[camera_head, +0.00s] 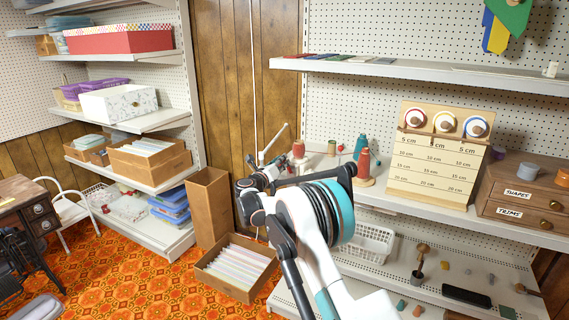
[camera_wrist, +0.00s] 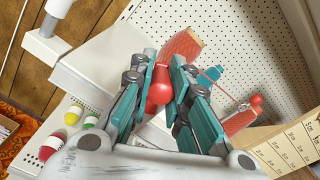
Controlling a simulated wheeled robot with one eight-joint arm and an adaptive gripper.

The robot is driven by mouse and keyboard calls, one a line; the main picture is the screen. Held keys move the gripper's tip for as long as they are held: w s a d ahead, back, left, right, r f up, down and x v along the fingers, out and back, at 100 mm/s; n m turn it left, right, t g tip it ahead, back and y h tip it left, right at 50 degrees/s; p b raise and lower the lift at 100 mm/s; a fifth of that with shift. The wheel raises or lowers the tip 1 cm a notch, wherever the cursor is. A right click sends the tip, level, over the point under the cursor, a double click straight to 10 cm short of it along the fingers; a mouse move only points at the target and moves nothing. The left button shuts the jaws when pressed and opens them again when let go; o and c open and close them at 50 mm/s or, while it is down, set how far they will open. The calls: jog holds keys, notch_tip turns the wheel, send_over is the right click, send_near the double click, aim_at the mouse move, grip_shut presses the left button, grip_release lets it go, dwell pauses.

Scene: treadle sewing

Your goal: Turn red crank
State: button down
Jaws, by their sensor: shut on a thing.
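In the wrist view my gripper (camera_wrist: 161,78) has its two teal-padded fingers closed around a red rounded knob (camera_wrist: 159,90), which looks like the handle of the red crank. The fingers press on it from the left and right, and its lower end shows between the pads. The rest of the crank is hidden by the fingers. In the head view my gripper (camera_head: 262,174) is at the left end of the middle shelf, and my arm hides most of what it holds.
Red thread cones (camera_head: 364,166) and a teal one stand close by on the shelf. A measuring board (camera_head: 438,168) and a small drawer chest (camera_head: 525,202) are to the right. A grey metal arm (camera_head: 272,143) rises beside my gripper. A white basket (camera_head: 368,243) is below.

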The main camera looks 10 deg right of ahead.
jog(key=shift+w+a+f+n+b, duration=0.25)
jog(key=shift+f+n, duration=0.4)
jog(key=shift+n, duration=1)
jog(key=shift+w+a+f+n+b, duration=0.1)
jog(key=shift+w+a+f+n, duration=0.3)
jog(key=shift+n, duration=1.2)
jog(key=shift+w+a+f+n+b, duration=0.15)
jog(key=shift+a+f+n, duration=0.2)
jog(key=shift+f+n, duration=0.9)
jog(key=shift+r+n, duration=0.35)
jog(key=shift+n, duration=0.25)
jog(key=c, duration=1.6)
grip_release()
jog(key=shift+s+a, duration=0.1)
jog(key=shift+s, duration=0.05)
jog(key=v, duration=1.1)
jog(key=shift+s+a, duration=0.2)
jog(key=shift+s, duration=0.1)
